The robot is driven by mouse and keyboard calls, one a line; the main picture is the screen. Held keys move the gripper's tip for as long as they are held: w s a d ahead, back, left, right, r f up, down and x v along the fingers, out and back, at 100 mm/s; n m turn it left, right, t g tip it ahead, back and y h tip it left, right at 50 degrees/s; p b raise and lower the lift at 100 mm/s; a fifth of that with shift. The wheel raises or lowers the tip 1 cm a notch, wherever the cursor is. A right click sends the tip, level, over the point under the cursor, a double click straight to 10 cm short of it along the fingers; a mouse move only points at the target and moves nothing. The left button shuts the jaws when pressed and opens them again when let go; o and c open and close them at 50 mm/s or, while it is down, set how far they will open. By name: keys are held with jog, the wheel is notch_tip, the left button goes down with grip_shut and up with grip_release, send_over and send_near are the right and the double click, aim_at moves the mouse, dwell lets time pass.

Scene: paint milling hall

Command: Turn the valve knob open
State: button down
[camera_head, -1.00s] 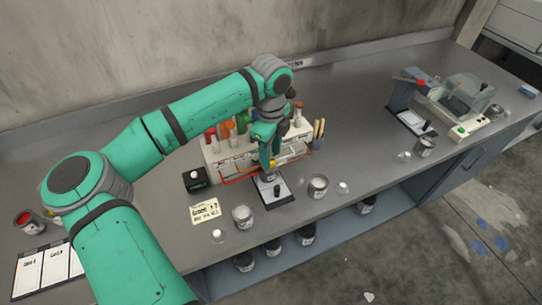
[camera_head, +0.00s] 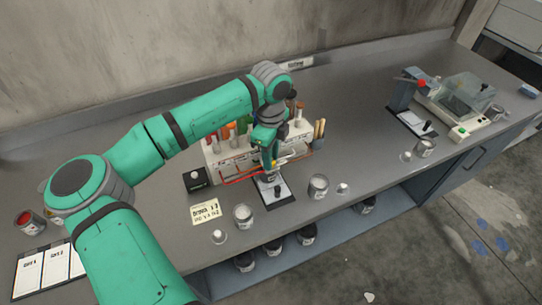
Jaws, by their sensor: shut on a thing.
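The white dispenser rack (camera_head: 237,161) stands at mid-bench, with a row of colored bottles along its top and a red tube along its front. My gripper (camera_head: 268,166) points down at the front of this rack, right of its middle. It is shut at a small yellow part (camera_head: 282,161), which looks like the valve knob. The fingers and my wrist hide most of it, so its exact angle cannot be told. Just below, a can (camera_head: 269,178) stands on a dark scale with a white plate (camera_head: 281,194), partly hidden by the gripper.
Open cans (camera_head: 318,187) and (camera_head: 243,216) stand near the bench's front edge. A black box (camera_head: 196,181) and a label card (camera_head: 205,211) lie left of the scale. A cup of wooden sticks (camera_head: 319,137) is right of the rack. Machines stand at the far right.

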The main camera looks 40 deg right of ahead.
jog(key=c, duration=2.5)
grip_release()
jog(key=n, duration=0.4)
jog(key=shift+s, duration=0.1)
jog(key=shift+c, duration=0.2)
jog(key=n, duration=0.4)
jog(key=shift+n, duration=0.3)
grip_shut()
jog(key=n, duration=0.4)
jog(key=shift+n, duration=0.3)
jog(key=n, duration=0.4)
grip_release()
jog(key=shift+w+n, duration=0.2)
jog(key=shift+n, duration=0.1)
